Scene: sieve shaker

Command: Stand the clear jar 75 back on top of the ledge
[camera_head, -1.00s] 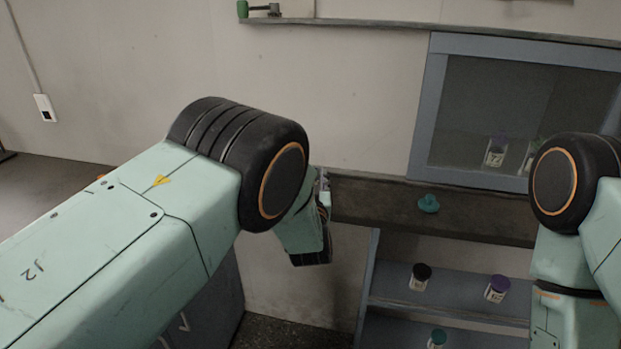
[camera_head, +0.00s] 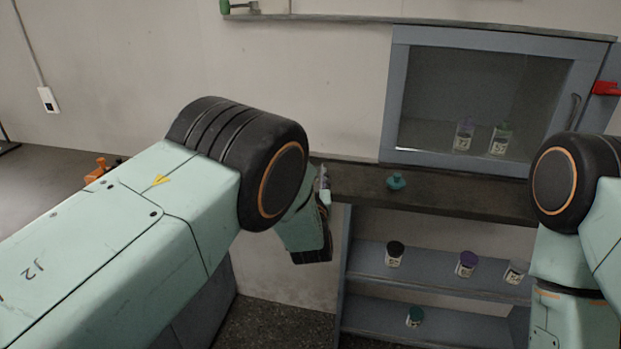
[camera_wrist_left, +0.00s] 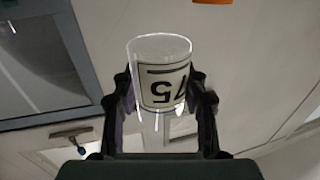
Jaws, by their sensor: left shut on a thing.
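In the head view, my left gripper is mostly hidden behind my own wrist, and the jar is not clearly made out. A dark ledge (camera_head: 450,198) runs along the wall below a glass-fronted cabinet, to the right of my left wrist. A teal knob-like object (camera_head: 396,182) stands on it. My right arm is at the right edge, its gripper out of view.
The cabinet (camera_head: 388,100) holds a purple-lidded jar (camera_head: 463,135) and a green-lidded jar (camera_head: 501,138). Below the ledge, shelves (camera_head: 430,275) carry a black-lidded jar (camera_head: 394,254), a purple-lidded jar (camera_head: 466,264), a pale jar (camera_head: 516,272) and a teal-lidded jar (camera_head: 414,316). A high shelf (camera_head: 340,18) crosses the wall.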

